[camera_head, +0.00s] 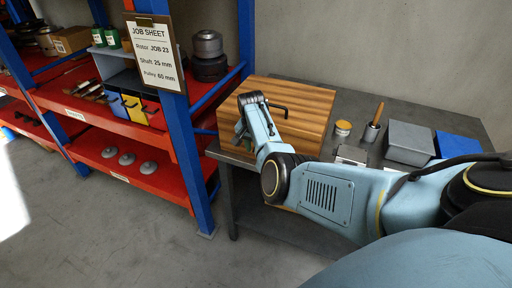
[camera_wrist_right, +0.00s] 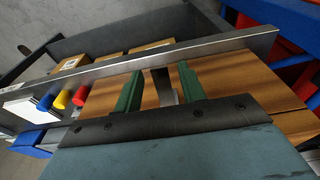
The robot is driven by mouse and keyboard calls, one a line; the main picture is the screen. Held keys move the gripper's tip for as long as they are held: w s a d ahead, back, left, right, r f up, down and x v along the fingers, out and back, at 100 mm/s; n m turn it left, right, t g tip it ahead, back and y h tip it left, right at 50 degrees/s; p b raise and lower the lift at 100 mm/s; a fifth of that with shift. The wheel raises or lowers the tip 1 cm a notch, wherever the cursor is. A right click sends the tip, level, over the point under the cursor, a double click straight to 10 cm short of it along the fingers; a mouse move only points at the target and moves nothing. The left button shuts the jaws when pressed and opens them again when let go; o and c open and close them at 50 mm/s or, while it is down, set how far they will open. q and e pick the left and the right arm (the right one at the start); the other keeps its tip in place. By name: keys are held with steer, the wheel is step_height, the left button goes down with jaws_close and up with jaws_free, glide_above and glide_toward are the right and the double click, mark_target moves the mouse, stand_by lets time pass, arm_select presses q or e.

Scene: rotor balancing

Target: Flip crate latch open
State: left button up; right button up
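The wooden slatted crate (camera_head: 312,108) sits on the grey bench. A dark bent handle-like piece (camera_head: 279,108) shows at its top left; I cannot tell if it is the latch. My right gripper (camera_head: 241,130) is at the crate's left side, partly hidden by my own wrist. In the right wrist view its two green fingers (camera_wrist_right: 160,88) are apart, with a small grey metal piece (camera_wrist_right: 163,86) showing between them. I cannot tell whether they touch it. Wooden slats (camera_wrist_right: 235,85) lie beyond the fingers. My left gripper is not in view.
A yellow-lidded tin (camera_head: 343,129), a cup with a wooden-handled tool (camera_head: 374,122) and a grey box (camera_head: 409,143) stand right of the crate. A blue shelf post (camera_head: 185,140) is close on the left. A long metal bar (camera_wrist_right: 215,48) crosses the wrist view.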

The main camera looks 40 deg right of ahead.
steer(key=shift+r, duration=0.1)
step_height(320, 180, up, 13)
steer(key=s+a, duration=0.1)
steer(key=shift+a, duration=0.4)
stand_by(0.3)
